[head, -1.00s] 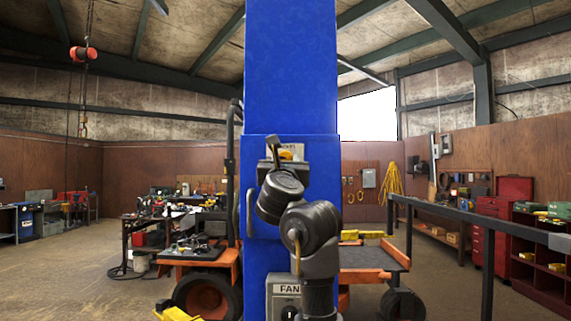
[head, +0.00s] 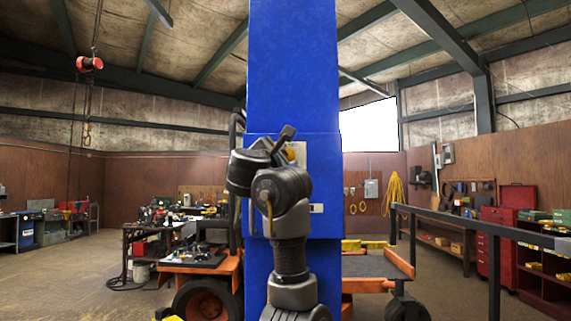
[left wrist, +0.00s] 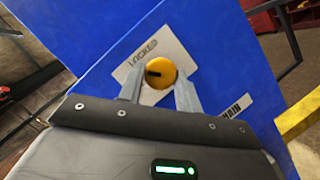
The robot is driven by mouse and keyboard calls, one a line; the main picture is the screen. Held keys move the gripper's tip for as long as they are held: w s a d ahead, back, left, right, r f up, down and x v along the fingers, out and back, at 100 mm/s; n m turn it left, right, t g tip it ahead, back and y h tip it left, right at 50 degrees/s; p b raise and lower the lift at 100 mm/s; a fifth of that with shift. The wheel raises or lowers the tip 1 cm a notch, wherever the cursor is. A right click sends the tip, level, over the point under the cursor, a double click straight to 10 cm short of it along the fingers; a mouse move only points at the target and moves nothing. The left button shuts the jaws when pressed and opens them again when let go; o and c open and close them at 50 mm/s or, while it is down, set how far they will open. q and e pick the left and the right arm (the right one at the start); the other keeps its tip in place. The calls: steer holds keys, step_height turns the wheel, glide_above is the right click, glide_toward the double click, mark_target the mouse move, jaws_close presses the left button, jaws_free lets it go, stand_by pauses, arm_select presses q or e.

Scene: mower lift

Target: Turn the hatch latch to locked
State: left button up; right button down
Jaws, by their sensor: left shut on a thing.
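The hatch latch shows in the left wrist view as a round yellow knob (left wrist: 160,72) with a short black mark left of its middle. It sits on a white plate (left wrist: 183,56) with lettering that seems to read LOCKED, on a blue panel (left wrist: 95,100). My left gripper (left wrist: 159,88) is shut on the knob, one grey finger on each side. In the head view the yellow knob (head: 300,152) shows only partly beside my left gripper (head: 286,148), whose fingertips are mostly hidden by my wrist. My right gripper is not in view.
A tall blue column (head: 293,70) fills the middle. An orange machine (head: 217,268) with wheels stands behind. A dark rail (head: 470,232) and red cabinets (head: 517,195) are at the right. Floor (head: 60,285) at the left is clear.

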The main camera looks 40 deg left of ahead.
arm_select(q)
steer(key=shift+s+r+m+g+h+b, duration=0.1)
steer(key=shift+m+g+h+b, duration=0.45)
steer(key=shift+m+b, duration=1.15)
steer(key=shift+r+m+g+h+b, duration=0.1)
steer(key=shift+m+g+h+b, duration=0.45)
steer(key=shift+m+b, duration=1.15)
steer(key=shift+m+p, duration=0.45)
steer(key=shift+m, duration=0.15)
steer(key=o, duration=1)
steer(key=shift+c, duration=0.2)
